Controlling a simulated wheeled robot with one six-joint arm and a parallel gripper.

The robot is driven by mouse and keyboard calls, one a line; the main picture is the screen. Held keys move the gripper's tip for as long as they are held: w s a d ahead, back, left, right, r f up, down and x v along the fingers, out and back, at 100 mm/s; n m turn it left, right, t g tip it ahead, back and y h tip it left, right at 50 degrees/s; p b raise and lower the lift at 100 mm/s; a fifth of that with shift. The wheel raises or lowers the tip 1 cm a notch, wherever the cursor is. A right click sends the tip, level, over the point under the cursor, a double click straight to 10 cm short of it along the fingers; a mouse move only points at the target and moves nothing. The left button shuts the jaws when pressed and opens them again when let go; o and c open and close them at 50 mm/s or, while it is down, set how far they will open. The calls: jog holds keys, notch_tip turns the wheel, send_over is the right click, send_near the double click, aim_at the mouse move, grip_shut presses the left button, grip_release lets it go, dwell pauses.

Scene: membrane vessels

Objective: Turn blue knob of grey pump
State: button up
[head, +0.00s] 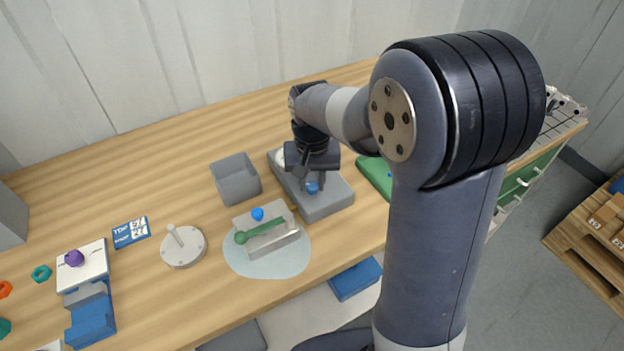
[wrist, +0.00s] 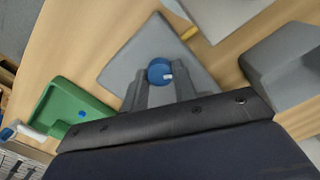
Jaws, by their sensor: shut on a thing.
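The grey pump (head: 327,206) is a low grey block on the wooden bench, and it also shows in the wrist view (wrist: 125,72). Its blue knob (wrist: 160,71) is round with a small white mark on its right side. In the head view the knob (head: 312,188) shows just below my fingers. My gripper (head: 314,180) points down over the pump and is shut on the blue knob. In the wrist view the fingertips (wrist: 160,84) sit on either side of the knob, partly hiding the pump's near part.
A metal block (head: 268,237) with a green lever and another blue knob (head: 257,214) stands left of the pump on a pale round mat (head: 240,265). A green tray (head: 375,176) lies close on the right.

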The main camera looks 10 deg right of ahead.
aim_at(312, 184)
jog(key=o, duration=1)
notch_tip(312, 184, up, 11)
jog(key=shift+f, duration=0.1)
